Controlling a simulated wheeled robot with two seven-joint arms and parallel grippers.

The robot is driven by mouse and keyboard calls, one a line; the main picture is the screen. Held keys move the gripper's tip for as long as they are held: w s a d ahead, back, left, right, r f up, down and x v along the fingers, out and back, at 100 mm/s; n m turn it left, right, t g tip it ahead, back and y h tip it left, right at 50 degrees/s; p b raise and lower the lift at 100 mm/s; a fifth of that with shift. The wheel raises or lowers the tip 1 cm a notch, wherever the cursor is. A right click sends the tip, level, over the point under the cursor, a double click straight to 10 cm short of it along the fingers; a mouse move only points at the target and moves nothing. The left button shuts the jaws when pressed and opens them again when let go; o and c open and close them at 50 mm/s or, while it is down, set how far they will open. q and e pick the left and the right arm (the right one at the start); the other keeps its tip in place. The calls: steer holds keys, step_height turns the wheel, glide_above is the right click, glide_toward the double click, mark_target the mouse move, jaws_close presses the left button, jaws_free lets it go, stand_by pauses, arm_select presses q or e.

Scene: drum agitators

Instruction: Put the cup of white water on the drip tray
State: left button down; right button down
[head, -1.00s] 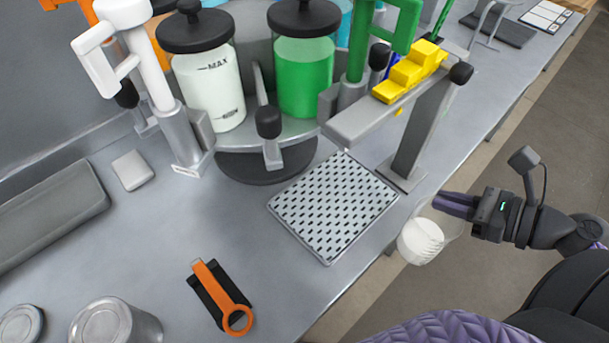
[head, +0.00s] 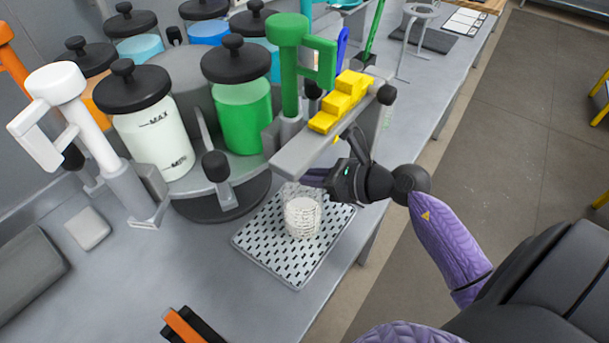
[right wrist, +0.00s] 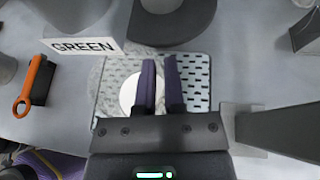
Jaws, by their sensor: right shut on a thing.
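The clear cup (head: 303,217) of white water appears upright over the perforated drip tray (head: 268,240) in the head view; I cannot tell whether its base touches the tray. My right gripper (head: 314,177) is shut on the cup, reaching in from the right at its far side. In the right wrist view the purple fingers (right wrist: 160,68) are close together, with the cup's white water (right wrist: 130,94) beside the left finger and the tray (right wrist: 198,82) beneath. My left gripper is not in view.
A grey post with an arm bearing yellow steps (head: 341,101) stands behind my right gripper. Lidded jars, including a white one (head: 155,138) and a green one (head: 243,115), stand on a carousel behind the tray. An orange-handled tool (head: 183,326) lies at the front.

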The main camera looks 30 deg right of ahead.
steer(key=shift+w+a, duration=0.55)
steer(key=shift+w, duration=0.35)
steer(key=shift+s+f, duration=0.1)
steer(key=shift+f, duration=0.65)
steer(key=c, duration=0.7)
jaws_free()
steer(key=shift+f+b, duration=0.1)
steer(key=shift+b, duration=0.2)
steer(key=v, duration=1.2)
steer(key=shift+p, duration=0.3)
